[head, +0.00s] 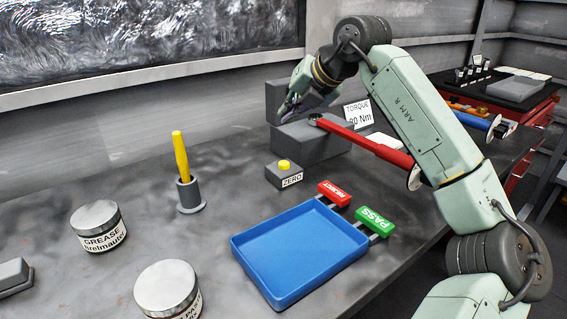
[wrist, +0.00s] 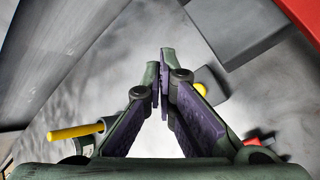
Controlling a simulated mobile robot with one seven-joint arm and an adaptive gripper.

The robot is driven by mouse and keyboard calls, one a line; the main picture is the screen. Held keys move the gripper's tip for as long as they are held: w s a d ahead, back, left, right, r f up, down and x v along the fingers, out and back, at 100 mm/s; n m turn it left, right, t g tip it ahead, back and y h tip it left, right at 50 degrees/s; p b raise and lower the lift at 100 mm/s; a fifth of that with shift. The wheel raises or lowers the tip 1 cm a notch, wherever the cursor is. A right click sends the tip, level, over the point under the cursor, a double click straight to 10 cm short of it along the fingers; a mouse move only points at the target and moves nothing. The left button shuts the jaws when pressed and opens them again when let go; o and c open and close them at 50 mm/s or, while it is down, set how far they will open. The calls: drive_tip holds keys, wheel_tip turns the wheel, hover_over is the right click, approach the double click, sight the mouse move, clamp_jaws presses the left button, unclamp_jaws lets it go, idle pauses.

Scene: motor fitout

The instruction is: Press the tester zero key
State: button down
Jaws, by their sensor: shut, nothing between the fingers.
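The zero key is a round yellow button (head: 285,164) on a small dark grey box (head: 283,178) labelled ZERO, standing on the bench. In the wrist view the yellow button (wrist: 201,90) shows just right of my fingers, partly hidden by the right one. The grey tester block (head: 325,146) stands behind the box, with a red torque wrench (head: 365,143) lying across it. My gripper (head: 285,113) is at the left end of the tester block, above and behind the ZERO box and apart from it. In the wrist view my gripper (wrist: 160,55) has its fingertips together, with nothing between them.
A yellow-handled tool (head: 180,155) stands in a grey holder left of the ZERO box. A blue tray (head: 300,250) with REJECT (head: 334,193) and PASS (head: 375,221) tags lies in front. A TORQUE sign (head: 358,114) stands behind the wrench.

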sight(287, 162)
drive_tip(key=shift+f+b, duration=3.15)
drive_tip(key=shift+f, duration=1.2)
drive_tip(key=shift+f+b, duration=0.3)
drive_tip(key=shift+f, duration=0.1)
drive_tip(key=shift+f+b, duration=0.45)
drive_tip(key=shift+f, duration=0.1)
drive_tip(key=shift+r, duration=0.1)
drive_tip(key=shift+r+p, duration=0.65)
drive_tip(key=shift+r, duration=0.2)
drive_tip(key=shift+r+p, duration=1.85)
drive_tip(key=shift+r, duration=0.75)
